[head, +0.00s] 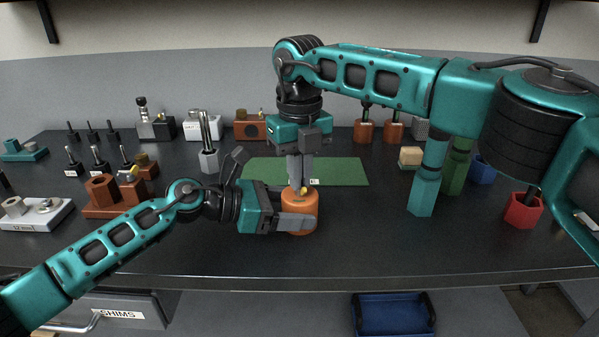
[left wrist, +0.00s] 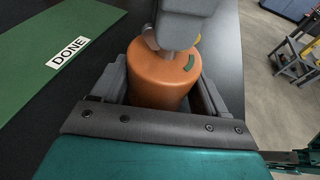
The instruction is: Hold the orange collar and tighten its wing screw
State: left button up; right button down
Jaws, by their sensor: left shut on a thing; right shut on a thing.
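The orange collar (head: 300,211) stands upright on the dark bench, in front of the green mat. My left gripper (head: 297,222) comes in from the left and is shut around the collar's sides. The left wrist view shows the collar (left wrist: 165,78) between both left fingers, with a small green mark on its top. My right gripper (head: 299,184) points straight down from above and is shut at the collar's top. A small yellow bit, likely the wing screw (head: 304,190), shows beside its fingertips; the rest is hidden by the fingers.
The green mat (head: 345,172), labelled DONE in the left wrist view (left wrist: 68,52), lies behind the collar and looks bare. Brown fixtures (head: 103,192) stand at left. A teal block (head: 424,190) and a red cup (head: 523,210) stand at right. A blue bin (head: 393,314) is below the bench edge.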

jog(key=m, duration=0.4)
jog(key=shift+a+r+m, duration=0.1)
jog(key=shift+m, duration=0.3)
jog(key=shift+s, duration=0.1)
dwell(0.3)
jog(key=c, duration=1.3)
grip_release()
jog(key=shift+o, duration=0.2)
notch_tip(320, 180, up, 12)
